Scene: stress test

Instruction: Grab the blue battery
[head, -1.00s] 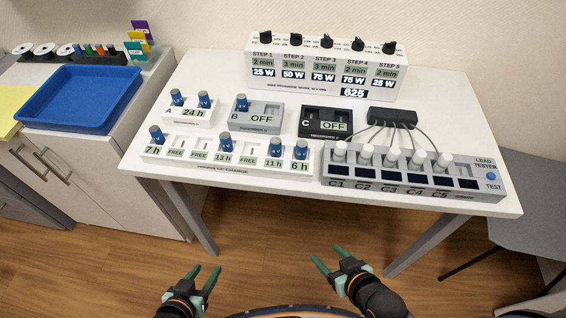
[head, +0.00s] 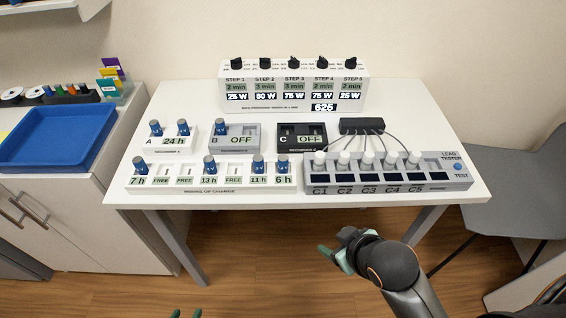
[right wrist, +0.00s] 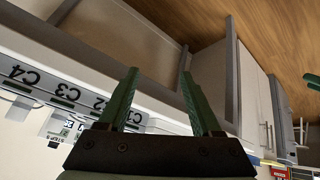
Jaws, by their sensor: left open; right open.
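Several blue batteries stand upright in holders on the white table. My right gripper (head: 335,249) is in front of the table's front edge, apart from all batteries. In the right wrist view its green fingers (right wrist: 159,90) are open with nothing between them.
Black block C (head: 302,136) and the grey lead tester (head: 388,172) with white-capped posts and cables stand on the right. A step panel (head: 293,87) is at the back. A blue tray (head: 58,138) sits on the left cabinet. A grey chair (head: 515,195) is at right.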

